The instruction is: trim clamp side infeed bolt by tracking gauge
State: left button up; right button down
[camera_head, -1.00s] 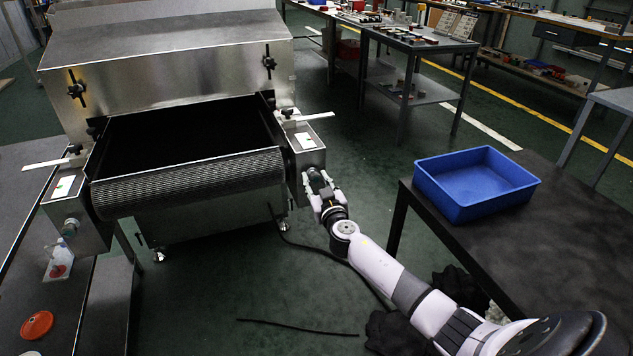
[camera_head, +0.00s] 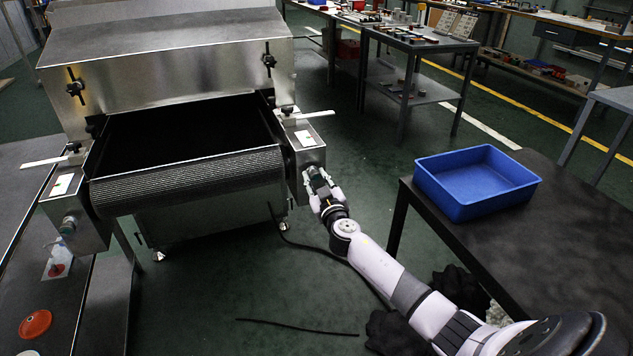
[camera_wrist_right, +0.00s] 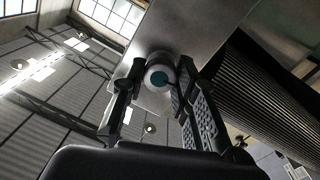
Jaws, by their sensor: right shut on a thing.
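The tunnel dryer's dark ribbed infeed belt (camera_head: 190,180) runs between two grey metal side boxes. My right gripper (camera_head: 316,180) is at the front of the right box (camera_head: 306,155). It is shut on a round pale bolt head with a teal centre (camera_wrist_right: 159,76), seen between the fingers in the right wrist view. In the head view the gripper mostly hides that bolt. A similar bolt (camera_head: 68,225) shows on the left box (camera_head: 85,222). White plates, possibly gauges, lie on the left box (camera_head: 62,185) and right box (camera_head: 305,138); their markings are too small to read. My left gripper is out of view.
A blue bin (camera_head: 478,195) stands on a dark table (camera_head: 560,235) at right. A black cable (camera_head: 300,327) lies on the green floor. A bench (camera_head: 25,255) at left holds a red round item (camera_head: 35,324). Black clamp knobs (camera_head: 76,88) sit on the hood.

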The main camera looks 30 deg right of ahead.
jog(key=n+b, duration=0.1)
jog(key=n, duration=0.4)
jog(key=shift+f+n+b, duration=0.15)
jog(key=shift+n+b, duration=0.15)
jog(key=n, duration=0.5)
jog(key=shift+n+t+y+b, duration=0.3)
jog(key=shift+n+b, duration=0.05)
jog(key=shift+n, duration=0.05)
jog(key=n, duration=0.2)
jog(key=shift+n, duration=0.4)
jog(key=n, duration=0.3)
jog(key=shift+y, duration=0.3)
jog(key=n, duration=0.2)
jog(key=shift+n, duration=0.3)
jog(key=shift+n+p, duration=0.4)
jog(key=shift+n, duration=0.5)
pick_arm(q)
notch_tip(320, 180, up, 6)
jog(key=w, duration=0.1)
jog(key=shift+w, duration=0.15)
pick_arm(e)
jog(key=shift+n, duration=0.5)
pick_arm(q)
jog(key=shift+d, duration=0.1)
